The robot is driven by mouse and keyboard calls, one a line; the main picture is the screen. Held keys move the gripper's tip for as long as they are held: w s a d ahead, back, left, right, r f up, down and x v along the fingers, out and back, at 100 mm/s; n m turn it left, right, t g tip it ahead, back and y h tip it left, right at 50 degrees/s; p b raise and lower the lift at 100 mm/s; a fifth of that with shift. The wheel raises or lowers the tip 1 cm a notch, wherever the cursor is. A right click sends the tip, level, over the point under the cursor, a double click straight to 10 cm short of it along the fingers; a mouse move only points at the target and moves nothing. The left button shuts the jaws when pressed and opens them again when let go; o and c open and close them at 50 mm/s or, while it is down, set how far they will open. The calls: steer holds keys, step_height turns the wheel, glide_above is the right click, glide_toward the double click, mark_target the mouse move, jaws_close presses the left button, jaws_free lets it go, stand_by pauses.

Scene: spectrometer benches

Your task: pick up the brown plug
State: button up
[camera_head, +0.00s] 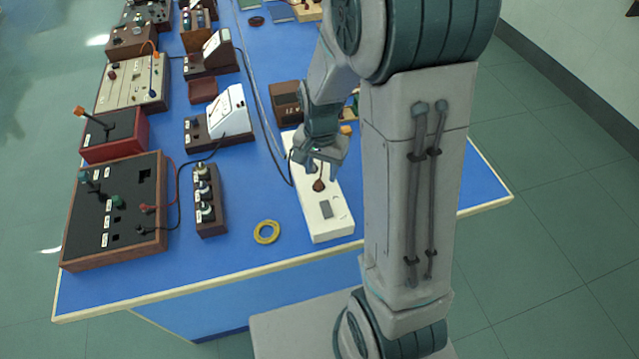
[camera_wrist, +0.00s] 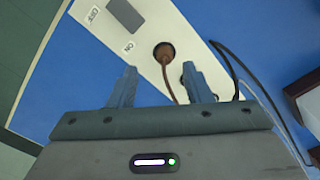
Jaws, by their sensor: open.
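The brown plug (camera_head: 319,185) sits on the white power strip (camera_head: 332,228), in the middle part of its top, just in front of my gripper (camera_head: 322,161). In the wrist view the brown plug (camera_wrist: 164,50) is round, with a brown cord running from it down between my fingers. My gripper (camera_wrist: 160,88) is open and empty there. Its two fingers point toward the strip, and the plug shows beyond the fingertips, between them and a little right of centre. I see no contact between the fingers and the plug.
A yellow ring (camera_head: 266,232) lies on the blue bench (camera_head: 250,258), left of the strip. A wooden block with several knobs (camera_head: 205,200) stands further left. A dark cable (camera_head: 272,150) curves beside the strip. A brown box (camera_head: 287,103) stands behind. Bare bench lies around the ring.

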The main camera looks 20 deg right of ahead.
mark_target(319, 182)
steer(key=shift+w+a+f, duration=0.1)
steer(key=shift+w+f, duration=0.05)
steer(key=shift+f, duration=1)
steer(key=shift+w+a+f, duration=0.1)
steer(key=shift+f, duration=1)
jaws_close()
steer(key=shift+r, duration=0.2)
